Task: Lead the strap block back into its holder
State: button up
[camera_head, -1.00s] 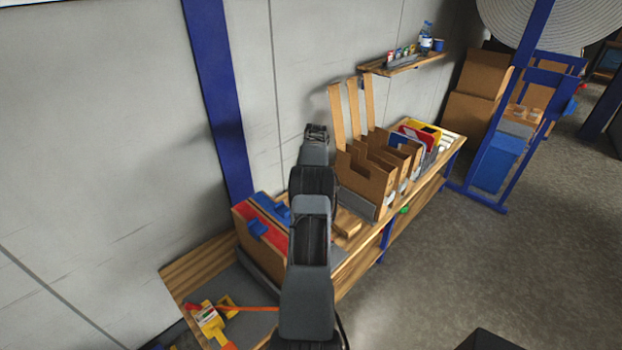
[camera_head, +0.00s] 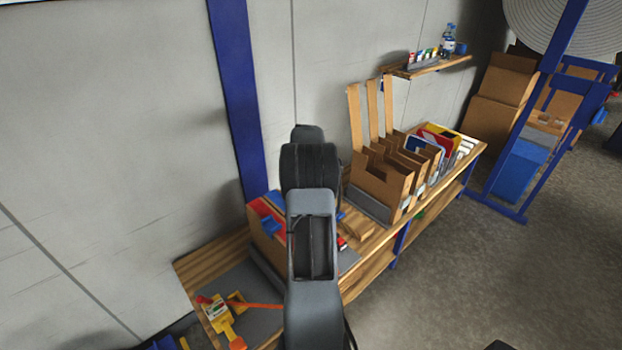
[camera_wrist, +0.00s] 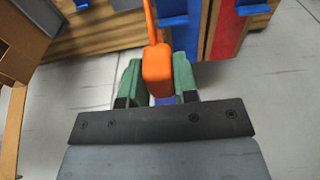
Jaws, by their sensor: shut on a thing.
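In the wrist view, my gripper (camera_wrist: 157,88) is shut, its green fingers on either side of an orange block (camera_wrist: 157,62). An orange strap runs from the block to the top edge. A small blue-purple patch shows below the block, too little to identify. In the head view my arm hides the gripper and the block. An orange strap (camera_head: 262,305) there runs from a yellow tool (camera_head: 217,314) on a grey mat behind my arm. Blue bracket-like pieces on a wooden box show in the wrist view (camera_wrist: 252,9); which is the holder I cannot tell.
The wooden box (camera_head: 262,240) with red and blue panels stands on the bench, partly behind my arm. Cardboard dividers (camera_head: 384,180) stand to its right. A small shelf (camera_head: 432,66) hangs on the wall. Open floor (camera_head: 440,270) lies to the right of the bench.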

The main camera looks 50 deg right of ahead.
jog(key=w+a+b, duration=0.3)
jog(key=a, duration=1.3)
jog(key=w+a+b, duration=0.3)
jog(key=w+a, duration=0.1)
jog(key=a, duration=1.3)
jog(key=f+b, duration=1.2)
jog(key=f, duration=0.6)
jog(key=f+b, duration=1.3)
jog(key=f, duration=0.5)
jog(key=shift+s+d, duration=0.15)
jog(key=shift+s, duration=0.05)
jog(key=shift+f+b, duration=0.35)
jog(key=shift+f, duration=0.1)
jog(key=shift+s+f+b, duration=0.15)
jog(key=shift+f+b, duration=0.25)
jog(key=shift+f, duration=0.25)
jog(key=o, duration=0.9)
jog(key=shift+c, duration=0.2)
